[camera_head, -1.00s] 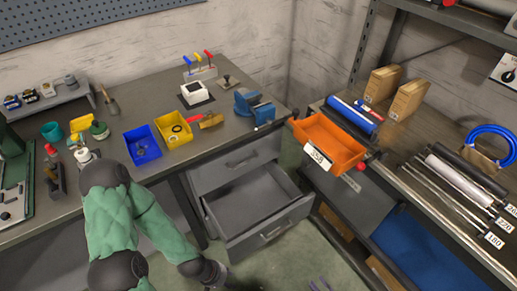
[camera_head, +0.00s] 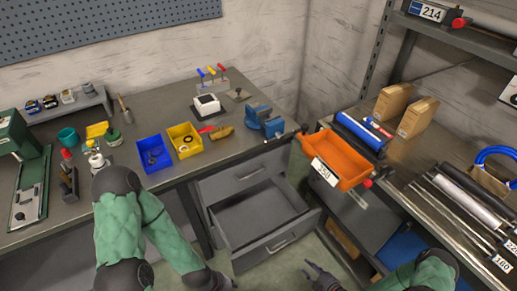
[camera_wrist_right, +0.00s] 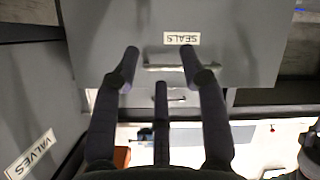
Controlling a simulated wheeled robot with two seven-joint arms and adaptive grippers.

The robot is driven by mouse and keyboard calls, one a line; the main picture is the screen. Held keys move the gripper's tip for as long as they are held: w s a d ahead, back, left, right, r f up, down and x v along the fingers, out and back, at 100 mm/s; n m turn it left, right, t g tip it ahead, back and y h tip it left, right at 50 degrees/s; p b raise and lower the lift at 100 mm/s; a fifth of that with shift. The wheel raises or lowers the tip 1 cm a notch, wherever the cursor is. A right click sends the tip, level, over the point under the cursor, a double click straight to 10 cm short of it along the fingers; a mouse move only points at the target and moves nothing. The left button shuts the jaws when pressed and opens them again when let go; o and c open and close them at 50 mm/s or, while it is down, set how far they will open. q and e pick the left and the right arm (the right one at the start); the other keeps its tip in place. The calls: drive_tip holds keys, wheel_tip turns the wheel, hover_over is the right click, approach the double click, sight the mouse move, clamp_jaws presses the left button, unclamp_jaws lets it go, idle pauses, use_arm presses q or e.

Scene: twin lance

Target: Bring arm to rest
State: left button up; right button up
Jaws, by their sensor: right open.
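My right gripper (camera_head: 318,276) shows at the bottom of the head view, low in front of the open drawer and apart from it. Its dark fingers are spread and empty. In the right wrist view the fingers (camera_wrist_right: 160,68) stand apart with nothing between them, with a grey drawer front labelled SEALS beyond. My right arm's green sleeve (camera_head: 425,275) comes in at the bottom right. My left arm's green sleeve (camera_head: 165,235) runs down in front of the workbench. Its dark wrist (camera_head: 205,280) lies at the bottom edge, and the left gripper's fingers are mostly cut off.
The open drawer (camera_head: 262,214) juts out below the workbench (camera_head: 225,150). A blue bin (camera_head: 153,154), a yellow bin (camera_head: 185,140) and a blue vise (camera_head: 264,120) stand on the bench. An orange bin (camera_head: 340,160) sits at the shelf rack's edge. Floor shows between bench and rack.

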drive_tip(key=s+a+r+m+g+h+p, duration=0.1)
drive_tip(key=s+a+r+m+g+h, duration=0.1)
drive_tip(key=s+a+r+m+g, duration=0.8)
wheel_tip(320, 180, up, 3)
drive_tip(key=s+a+m, duration=0.2)
drive_tip(key=m, duration=0.3)
drive_tip(key=shift+f+g+h+p, duration=0.2)
drive_tip(key=shift+g+h+p, duration=0.1)
drive_tip(key=shift+g+p, duration=0.1)
